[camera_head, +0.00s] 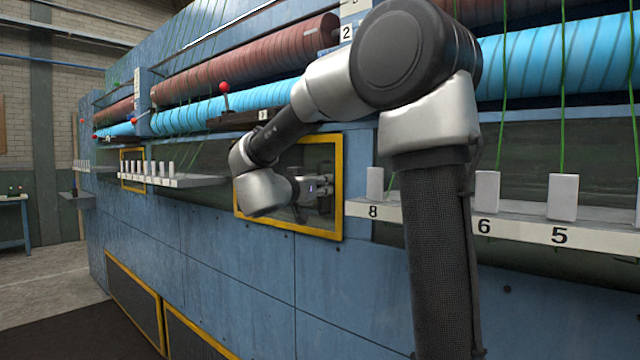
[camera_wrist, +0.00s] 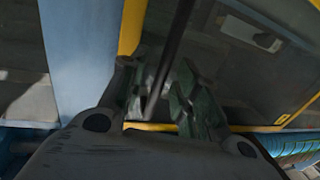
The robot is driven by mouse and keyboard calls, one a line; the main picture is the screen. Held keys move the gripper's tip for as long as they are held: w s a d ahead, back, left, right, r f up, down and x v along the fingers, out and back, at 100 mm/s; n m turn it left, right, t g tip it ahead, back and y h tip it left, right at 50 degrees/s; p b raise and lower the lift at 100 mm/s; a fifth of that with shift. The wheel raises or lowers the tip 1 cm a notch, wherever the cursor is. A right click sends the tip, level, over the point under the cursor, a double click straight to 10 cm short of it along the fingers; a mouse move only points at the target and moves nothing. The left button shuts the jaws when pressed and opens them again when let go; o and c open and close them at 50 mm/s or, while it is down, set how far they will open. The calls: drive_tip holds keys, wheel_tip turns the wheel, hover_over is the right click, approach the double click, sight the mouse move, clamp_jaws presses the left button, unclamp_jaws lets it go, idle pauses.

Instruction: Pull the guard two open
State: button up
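The guard with number 2 above it is a see-through panel in a yellow frame (camera_head: 338,215), set in the blue machine front in the head view. It looks flush with the front. Its yellow edge also shows in the wrist view (camera_wrist: 131,25). My gripper (camera_head: 326,188) is at the right part of this panel, partly hidden by dark shapes there. In the wrist view, a slim dark bar (camera_wrist: 176,35), seemingly the guard's handle, runs between the two fingers of my gripper (camera_wrist: 163,88). I cannot tell whether the fingers touch it.
A shelf numbered 8, 6 and 5 (camera_head: 525,229) with white blocks stands right of the guard. Another shelf of white blocks (camera_head: 165,180) juts out at left. Blue and brown rollers (camera_head: 245,58) run above. Open floor (camera_head: 45,285) lies at the left.

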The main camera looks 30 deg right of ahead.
drive_tip(key=shift+w+d, duration=0.2)
drive_tip(key=shift+d, duration=0.2)
clamp_jaws()
drive_tip(key=shift+a, duration=0.1)
